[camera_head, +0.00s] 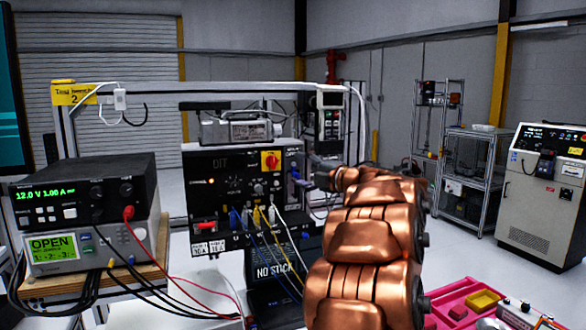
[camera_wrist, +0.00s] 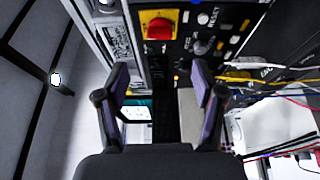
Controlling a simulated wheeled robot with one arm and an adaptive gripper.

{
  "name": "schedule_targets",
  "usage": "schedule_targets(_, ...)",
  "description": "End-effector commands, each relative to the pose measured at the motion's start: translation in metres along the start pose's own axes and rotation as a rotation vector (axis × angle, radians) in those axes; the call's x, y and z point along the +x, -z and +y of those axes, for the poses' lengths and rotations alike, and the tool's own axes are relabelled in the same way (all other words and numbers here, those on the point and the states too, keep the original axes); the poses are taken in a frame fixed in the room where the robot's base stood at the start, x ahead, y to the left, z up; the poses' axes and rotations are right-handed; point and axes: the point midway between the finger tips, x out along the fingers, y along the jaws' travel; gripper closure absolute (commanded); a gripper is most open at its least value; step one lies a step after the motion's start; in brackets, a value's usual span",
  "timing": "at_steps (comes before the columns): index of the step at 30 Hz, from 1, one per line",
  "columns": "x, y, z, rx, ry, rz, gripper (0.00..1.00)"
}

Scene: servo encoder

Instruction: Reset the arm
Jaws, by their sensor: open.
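My copper-coloured arm (camera_head: 365,250) rises from the bottom right of the head view and reaches toward the black test unit (camera_head: 215,180). In the wrist view my gripper (camera_wrist: 160,85) is open, with its two fingers apart and nothing visible between them. The unit's panel with a red knob on a yellow plate (camera_wrist: 158,28) lies beyond the fingertips. This red knob (camera_head: 270,161) also shows in the head view. In the head view the gripper is small and partly hidden behind the arm, close to the unit's right side.
A power supply (camera_head: 85,195) sits on top of another instrument at the left, with red and black cables. Blue, yellow and white leads (camera_head: 262,222) hang from the unit's front. A pink tray (camera_head: 458,300) lies at the lower right. A metal frame (camera_head: 220,87) spans above the unit.

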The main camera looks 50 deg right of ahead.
Motion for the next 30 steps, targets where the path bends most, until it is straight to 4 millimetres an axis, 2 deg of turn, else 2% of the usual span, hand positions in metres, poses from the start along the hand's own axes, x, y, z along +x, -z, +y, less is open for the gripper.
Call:
schedule_targets(6,-0.009,0.001,0.000,-0.001,0.001,0.002,0.31)
schedule_targets(23,-0.008,0.001,0.001,-0.001,0.000,0.001,0.31)
schedule_targets(26,-0.005,0.002,0.004,0.005,-0.007,-0.013,0.31)
schedule_targets(30,0.009,0.007,0.018,0.037,-0.039,-0.077,0.31)
